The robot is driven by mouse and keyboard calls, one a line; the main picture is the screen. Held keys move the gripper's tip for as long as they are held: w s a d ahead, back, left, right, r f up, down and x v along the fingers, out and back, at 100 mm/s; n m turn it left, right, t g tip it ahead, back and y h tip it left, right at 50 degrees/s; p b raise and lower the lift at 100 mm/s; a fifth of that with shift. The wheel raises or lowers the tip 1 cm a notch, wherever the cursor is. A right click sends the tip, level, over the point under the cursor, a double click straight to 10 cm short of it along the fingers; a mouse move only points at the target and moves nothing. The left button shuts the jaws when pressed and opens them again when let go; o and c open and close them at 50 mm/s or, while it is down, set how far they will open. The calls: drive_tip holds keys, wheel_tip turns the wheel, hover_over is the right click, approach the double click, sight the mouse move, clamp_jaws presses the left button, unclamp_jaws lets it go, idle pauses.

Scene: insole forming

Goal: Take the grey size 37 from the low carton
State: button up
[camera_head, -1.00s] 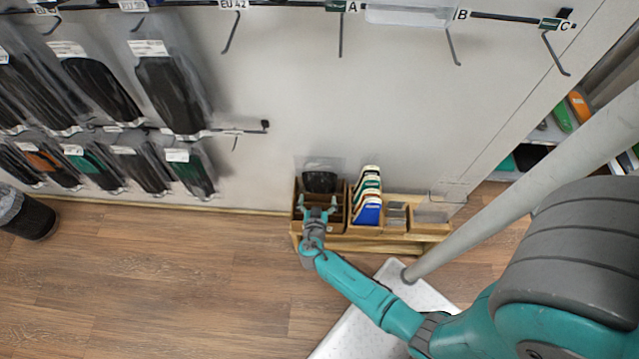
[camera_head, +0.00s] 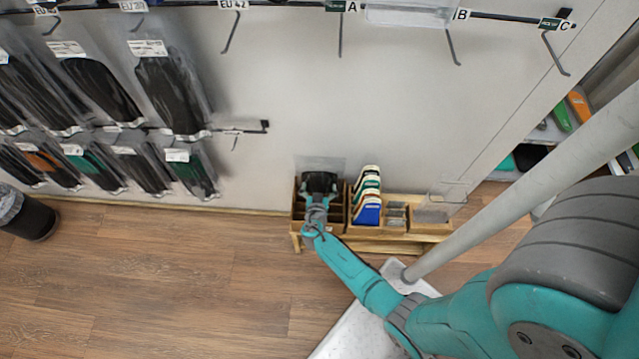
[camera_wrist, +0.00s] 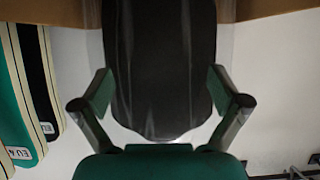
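A dark grey or black insole in a clear bag (camera_head: 318,180) stands upright in the left low carton (camera_head: 298,212), against the wall. My gripper (camera_head: 318,197) is at this carton, in front of the insole. In the wrist view the dark insole (camera_wrist: 160,50) fills the middle, its rounded end towards me. The fingers of my gripper (camera_wrist: 160,88) are wide apart, one at each side of the insole; I see no clear closing on it. No size label shows on this insole.
Beside it, a carton holds several colourful insoles (camera_head: 367,195), and smaller boxes (camera_head: 430,215) stand to the right on a low wooden stand. Bagged insoles (camera_head: 172,95) hang on wall rails at left. A bin (camera_head: 25,215) stands far left.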

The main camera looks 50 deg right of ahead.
drive_tip(key=c, duration=0.8)
drive_tip(key=shift+r, duration=0.2)
